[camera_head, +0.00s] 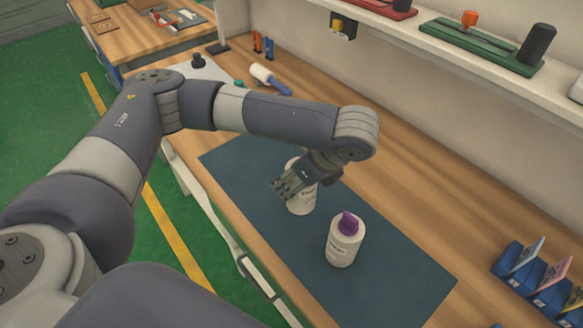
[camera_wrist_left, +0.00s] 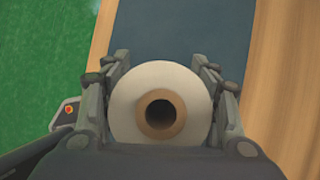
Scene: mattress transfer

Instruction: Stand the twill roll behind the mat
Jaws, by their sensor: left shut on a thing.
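The twill roll (camera_head: 301,200) is a pale cylinder with a label, upright over the dark blue mat (camera_head: 398,285). The left wrist view looks down on the white roll (camera_wrist_left: 162,76) and its brown hollow core. My left gripper (camera_head: 296,183) is shut on it, one finger on each side; its fingers also show in the left wrist view (camera_wrist_left: 160,95). The gripper hides part of the roll's top. I cannot tell whether its base touches the mat. My right gripper is not in view.
A white labelled bottle with a purple top (camera_head: 345,240) stands on the mat close to the roll. Bare wooden bench (camera_head: 420,195) lies behind the mat, up to the wall. Blue holders with cards (camera_head: 545,282) stand at right. A white roller with a blue handle (camera_head: 270,79) lies farther back.

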